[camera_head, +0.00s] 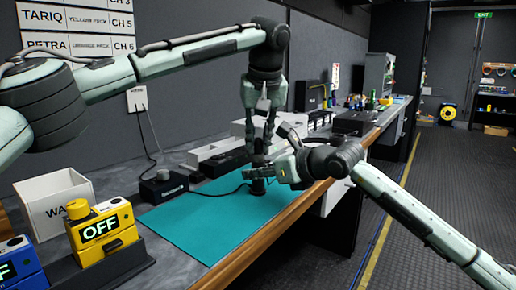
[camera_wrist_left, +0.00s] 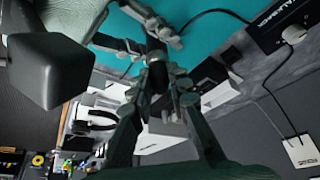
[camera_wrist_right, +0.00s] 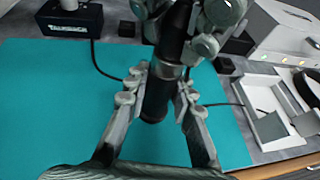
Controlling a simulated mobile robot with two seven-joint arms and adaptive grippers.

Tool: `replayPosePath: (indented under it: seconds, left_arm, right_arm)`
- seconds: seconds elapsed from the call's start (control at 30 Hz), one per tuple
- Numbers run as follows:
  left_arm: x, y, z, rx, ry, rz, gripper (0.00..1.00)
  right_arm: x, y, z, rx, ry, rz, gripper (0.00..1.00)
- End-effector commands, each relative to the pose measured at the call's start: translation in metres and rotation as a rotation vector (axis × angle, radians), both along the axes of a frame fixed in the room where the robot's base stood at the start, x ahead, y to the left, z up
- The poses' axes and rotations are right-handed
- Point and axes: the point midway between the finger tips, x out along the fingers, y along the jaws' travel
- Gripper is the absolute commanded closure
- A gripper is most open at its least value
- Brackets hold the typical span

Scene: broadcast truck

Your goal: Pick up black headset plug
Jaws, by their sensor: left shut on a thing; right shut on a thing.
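The black headset plug (camera_wrist_right: 155,98) is a dark cylinder standing upright over the teal mat (camera_head: 200,225). My right gripper (camera_wrist_right: 160,92) is shut around its lower part, coming in from the right in the head view (camera_head: 262,172). My left gripper (camera_wrist_left: 158,75) comes down from above and is shut on the upper part of the dark cylinder; in the head view it is just above the right one (camera_head: 258,148). The fingers hide much of the plug. I cannot tell whether the cylinder is one piece or two joined pieces. Its lower end shows in the head view (camera_head: 258,187).
A black box with a knob (camera_head: 163,186) stands at the mat's back left, with a cable running toward the plug. A white bin (camera_head: 55,203) and yellow pack reading OFF (camera_head: 103,230) are at left. White trays (camera_head: 215,150) stand behind. The front mat is clear.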

Motion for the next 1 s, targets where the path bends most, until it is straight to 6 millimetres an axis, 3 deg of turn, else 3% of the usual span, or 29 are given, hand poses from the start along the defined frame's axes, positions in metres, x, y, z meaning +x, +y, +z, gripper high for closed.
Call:
replayPosePath:
  seconds: [0.37,0.8,1.0]
  left_arm:
    - [0.000,0.000,0.007,-0.002,-0.002,0.001,1.00]
    - [0.000,-0.001,0.086,-0.002,-0.002,0.001,1.00]
    - [0.000,0.000,0.100,-0.001,0.000,0.001,1.00]
  right_arm:
    - [0.000,0.000,0.000,0.000,0.000,0.000,1.00]
    - [0.000,0.000,-0.001,-0.001,0.001,0.000,1.00]
    - [0.000,0.000,-0.001,-0.001,0.001,0.000,1.00]
